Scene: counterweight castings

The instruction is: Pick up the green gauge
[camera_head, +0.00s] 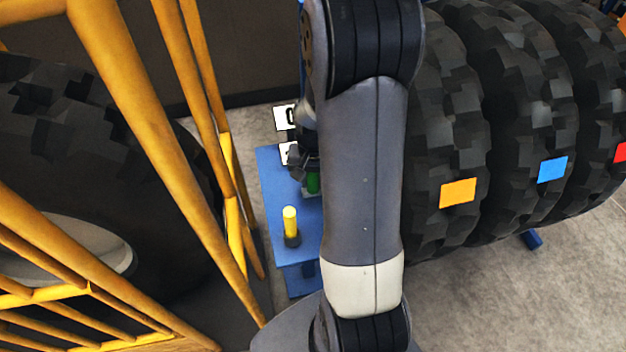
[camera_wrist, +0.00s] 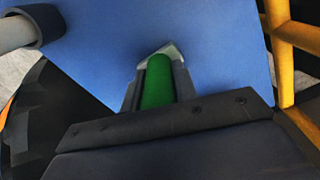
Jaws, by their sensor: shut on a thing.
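The green gauge (camera_wrist: 157,84) is a green cylinder. In the wrist view it stands between the two fingers of my gripper (camera_wrist: 160,75), which is shut on it. In the head view a small part of the green gauge (camera_head: 313,183) shows just left of my arm, over the blue table (camera_head: 275,180). My arm hides most of my gripper (camera_head: 303,172) and the rest of the gauge there. I cannot tell whether the gauge touches the table.
A yellow cylinder with a dark base (camera_head: 290,222) stands on the table near its front. White marked cards (camera_head: 285,117) are at the back. Yellow bars (camera_head: 150,130) stand close on the left. Large black tyres (camera_head: 445,130) with coloured squares stand on the right.

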